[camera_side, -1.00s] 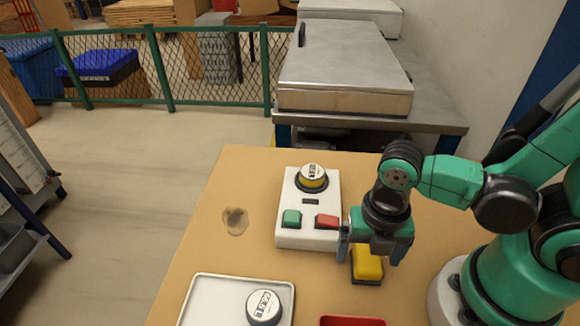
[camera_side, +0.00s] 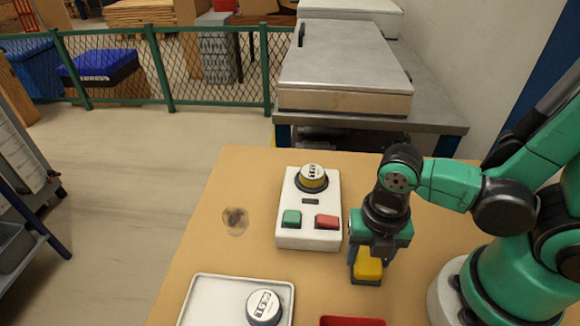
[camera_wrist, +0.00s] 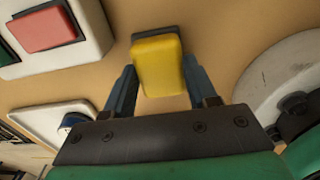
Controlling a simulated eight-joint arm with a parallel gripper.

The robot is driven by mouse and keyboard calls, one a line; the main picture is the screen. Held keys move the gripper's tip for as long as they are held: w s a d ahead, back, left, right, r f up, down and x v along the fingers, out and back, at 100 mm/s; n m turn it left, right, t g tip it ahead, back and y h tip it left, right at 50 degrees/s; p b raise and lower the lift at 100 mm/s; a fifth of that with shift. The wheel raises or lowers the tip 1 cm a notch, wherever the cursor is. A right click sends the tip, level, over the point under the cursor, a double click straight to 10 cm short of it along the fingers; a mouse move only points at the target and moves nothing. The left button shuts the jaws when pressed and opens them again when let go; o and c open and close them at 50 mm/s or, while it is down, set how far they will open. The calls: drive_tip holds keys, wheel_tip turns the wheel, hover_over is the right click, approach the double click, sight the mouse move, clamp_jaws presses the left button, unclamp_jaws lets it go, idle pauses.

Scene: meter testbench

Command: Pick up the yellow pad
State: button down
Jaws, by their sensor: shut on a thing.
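The yellow pad (camera_side: 368,268) has a dark base and sits on the tan table, right of the white meter box. My gripper (camera_side: 367,262) is directly over it, pointing down, with its fingers on either side of the pad. In the wrist view the yellow pad (camera_wrist: 158,65) lies between the two blue-grey fingers of my gripper (camera_wrist: 158,82). The jaws are shut on it. In the side view the pad's upper part is hidden by the gripper. I cannot see a clear gap under the pad.
The white meter box (camera_side: 308,235) with green and red buttons and a round meter (camera_side: 312,178) stands just left of my gripper. A white tray (camera_side: 205,300) with another round meter (camera_side: 263,307) and a red tray (camera_side: 352,321) lie at the front. A clear disc (camera_side: 235,220) lies left.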

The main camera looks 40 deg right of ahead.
drive_tip(key=shift+r, duration=0.15)
wheel_tip(320, 180, up, 20)
drive_tip(key=shift+f, duration=0.2)
idle(0.8)
